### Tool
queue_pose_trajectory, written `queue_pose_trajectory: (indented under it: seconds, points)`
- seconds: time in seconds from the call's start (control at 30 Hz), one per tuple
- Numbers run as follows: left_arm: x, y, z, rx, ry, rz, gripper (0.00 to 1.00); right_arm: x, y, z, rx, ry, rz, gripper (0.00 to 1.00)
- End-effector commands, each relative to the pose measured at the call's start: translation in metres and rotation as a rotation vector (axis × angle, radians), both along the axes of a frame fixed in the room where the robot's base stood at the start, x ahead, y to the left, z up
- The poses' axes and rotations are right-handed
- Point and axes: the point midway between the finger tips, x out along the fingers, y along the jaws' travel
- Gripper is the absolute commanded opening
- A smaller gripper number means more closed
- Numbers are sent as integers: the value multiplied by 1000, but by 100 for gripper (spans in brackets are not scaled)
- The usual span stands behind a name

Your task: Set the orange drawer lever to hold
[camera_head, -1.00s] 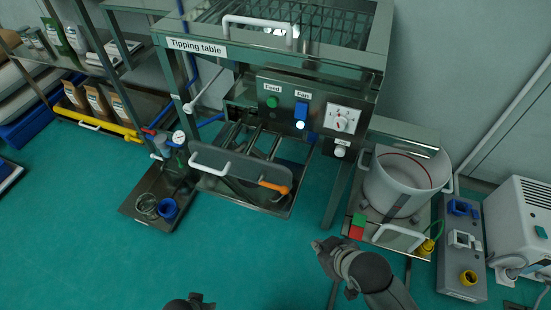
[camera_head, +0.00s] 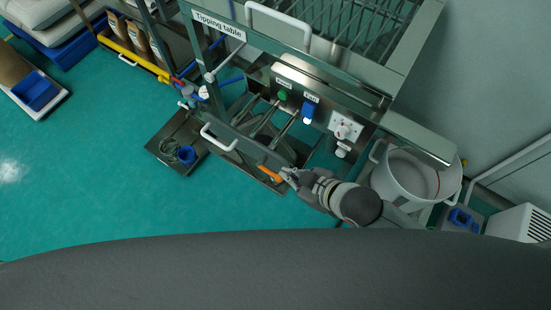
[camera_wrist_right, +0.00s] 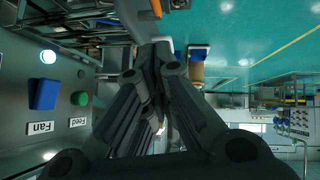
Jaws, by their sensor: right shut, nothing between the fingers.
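The orange drawer lever (camera_head: 269,174) sits at the right end of the grey drawer front (camera_head: 242,147) under the tipping table. The drawer front has a white handle (camera_head: 219,138). My right gripper (camera_head: 287,173) is shut and empty, its fingertips close beside the lever's right end. I cannot tell whether they touch. In the right wrist view the shut fingers (camera_wrist_right: 163,48) fill the middle, and a small orange piece (camera_wrist_right: 156,8), likely the lever, shows at the top edge. My left gripper is out of view.
The panel above the drawer carries a green Feed button (camera_head: 282,96), a blue Fan switch (camera_head: 308,110) and a dial (camera_head: 345,127). A white round vessel (camera_head: 408,178) stands right of my right arm. A low tray (camera_head: 165,163) with a blue cup is on the left. The floor in front is clear.

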Motion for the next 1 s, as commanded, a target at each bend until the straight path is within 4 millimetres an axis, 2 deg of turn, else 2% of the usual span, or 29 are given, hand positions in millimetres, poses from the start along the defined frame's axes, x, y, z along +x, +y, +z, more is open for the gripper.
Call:
queue_pose_trajectory:
  seconds: [0.57,1.0]
  points:
    - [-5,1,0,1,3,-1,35,4,4,-3,0,-4,8,0]
    - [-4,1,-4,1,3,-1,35,41,40,-49,1,-4,9,0]
